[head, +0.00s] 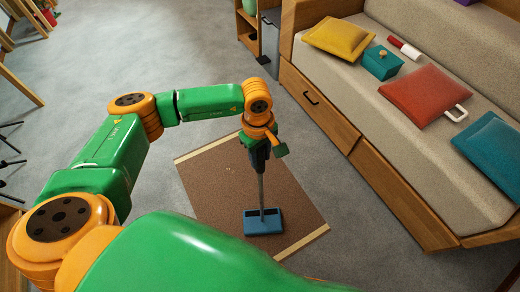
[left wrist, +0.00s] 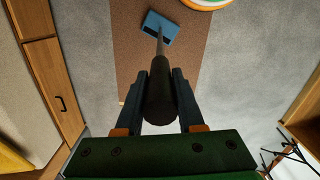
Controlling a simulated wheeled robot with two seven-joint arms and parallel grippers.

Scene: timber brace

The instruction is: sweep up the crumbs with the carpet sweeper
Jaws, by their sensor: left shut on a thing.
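The carpet sweeper has a blue head (head: 262,222) that rests on the brown mat (head: 205,185) near its front edge. Its thin grey pole rises from the head to a dark grip. My left gripper (head: 262,152) is shut on the dark handle (left wrist: 160,92) of the sweeper, seen between both fingers in the left wrist view. The blue head (left wrist: 160,27) also shows at the top of that view, over the mat (left wrist: 135,60). A few tiny pale crumbs (head: 229,169) seem to lie on the mat, left of the pole. My right gripper is not in view.
A grey sofa with a wooden drawer base (head: 345,125) stands along the right, with a yellow cushion (head: 338,38), a red cushion (head: 424,95), a teal cushion (head: 492,143) and a teal box (head: 381,63) on it. Grey carpet around the mat is clear on the left.

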